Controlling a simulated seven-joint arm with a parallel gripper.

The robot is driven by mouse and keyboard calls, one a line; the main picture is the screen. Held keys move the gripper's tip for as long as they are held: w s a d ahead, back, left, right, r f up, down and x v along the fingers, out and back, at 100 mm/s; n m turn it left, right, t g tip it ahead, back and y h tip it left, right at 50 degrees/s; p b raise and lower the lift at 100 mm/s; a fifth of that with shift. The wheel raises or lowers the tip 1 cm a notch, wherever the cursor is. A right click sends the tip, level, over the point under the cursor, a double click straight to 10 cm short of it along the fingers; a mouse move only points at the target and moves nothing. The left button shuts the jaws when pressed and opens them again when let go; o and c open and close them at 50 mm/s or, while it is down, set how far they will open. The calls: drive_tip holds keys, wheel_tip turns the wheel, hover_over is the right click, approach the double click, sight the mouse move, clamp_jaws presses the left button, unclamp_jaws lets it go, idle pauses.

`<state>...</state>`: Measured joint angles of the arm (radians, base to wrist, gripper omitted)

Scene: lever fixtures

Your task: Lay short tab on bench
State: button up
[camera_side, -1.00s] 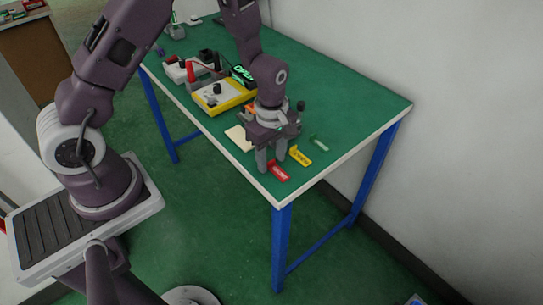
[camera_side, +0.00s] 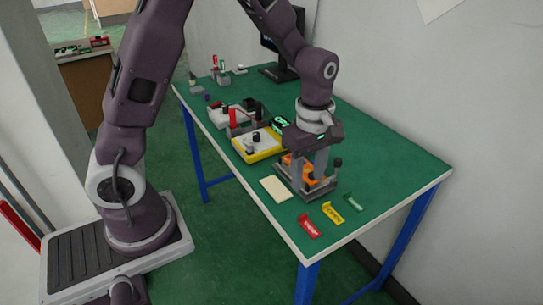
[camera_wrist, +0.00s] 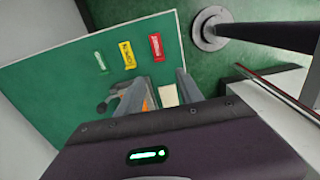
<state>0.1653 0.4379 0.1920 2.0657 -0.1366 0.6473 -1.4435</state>
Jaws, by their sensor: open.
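Three small tabs lie apart in a row on the green bench (camera_side: 395,150) near its front corner: a red tab (camera_side: 309,227), a yellow tab (camera_side: 333,212) and a green tab (camera_side: 354,202). Their lettering is too small to read surely, so I cannot tell which is the short one. The wrist view also shows the red (camera_wrist: 156,46), yellow (camera_wrist: 127,55) and green (camera_wrist: 100,61) tabs beyond my fingers. My gripper (camera_side: 306,178) is open, its fingers down at a grey fixture (camera_side: 318,194) with an orange part (camera_side: 297,166). I cannot tell whether they touch it.
A cream plate (camera_side: 276,188) lies left of the fixture. A yellow-edged box (camera_side: 257,146) and a white box (camera_side: 228,115) with a red post stand farther back, with a dark monitor (camera_side: 288,45) behind. The bench's right side is clear.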

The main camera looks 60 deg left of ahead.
drive_tip(key=s+r+m+t, duration=0.5)
drive_tip(key=s+r+m, duration=1.1)
drive_tip(key=s, duration=0.3)
drive_tip(key=shift+s+a+m+t, duration=0.15)
drive_tip(key=shift+a+m+t, duration=0.2)
drive_tip(key=shift+m, duration=0.55)
